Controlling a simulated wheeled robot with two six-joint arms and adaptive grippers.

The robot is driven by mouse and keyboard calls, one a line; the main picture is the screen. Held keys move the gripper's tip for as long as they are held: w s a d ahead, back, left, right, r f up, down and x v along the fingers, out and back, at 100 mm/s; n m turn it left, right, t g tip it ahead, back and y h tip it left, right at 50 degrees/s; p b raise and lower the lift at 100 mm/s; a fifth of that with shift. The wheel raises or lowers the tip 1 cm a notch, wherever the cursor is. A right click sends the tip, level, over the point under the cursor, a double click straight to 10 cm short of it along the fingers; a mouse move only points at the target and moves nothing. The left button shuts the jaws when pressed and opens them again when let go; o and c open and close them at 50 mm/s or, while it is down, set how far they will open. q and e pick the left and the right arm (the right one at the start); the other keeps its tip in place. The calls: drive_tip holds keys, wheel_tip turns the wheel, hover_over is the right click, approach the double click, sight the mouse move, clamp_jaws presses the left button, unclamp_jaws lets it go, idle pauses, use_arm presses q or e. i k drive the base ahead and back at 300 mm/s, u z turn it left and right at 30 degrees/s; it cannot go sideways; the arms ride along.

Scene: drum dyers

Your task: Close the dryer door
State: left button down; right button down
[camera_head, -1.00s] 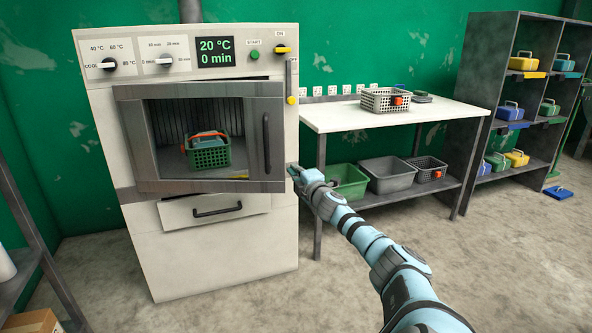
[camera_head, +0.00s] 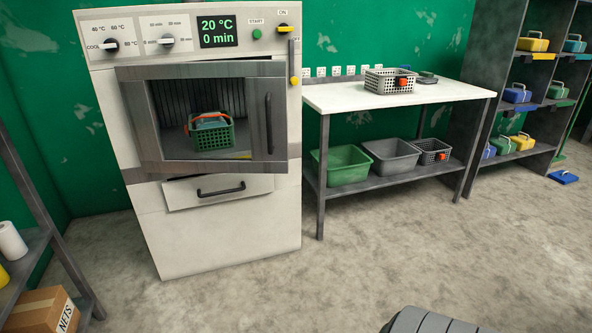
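The white dryer (camera_head: 230,250) stands at the left against the green wall. Its grey-framed door (camera_head: 147,125) has a large window and a dark upright handle (camera_head: 269,123) on its right side. The door stands slightly proud of the dryer front and looks ajar; the exact gap is hard to tell. A green basket (camera_head: 212,137) with orange parts shows inside through the window. Neither gripper is in view, and nothing of mine touches the door. A dark grey ribbed part at the bottom edge looks like part of my arm.
A slightly tilted lower panel (camera_head: 235,197) sits below the door. To the right is a white-topped table (camera_head: 440,92) with a grey basket (camera_head: 376,80) on it and bins beneath. A shelf stands at the far right. A cardboard box (camera_head: 35,311) is at lower left. The middle floor is clear.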

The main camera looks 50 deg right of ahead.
sight(265, 80)
drive_tip(key=z, duration=0.55)
drive_tip(key=i, duration=1.45)
drive_tip(key=z, duration=0.55)
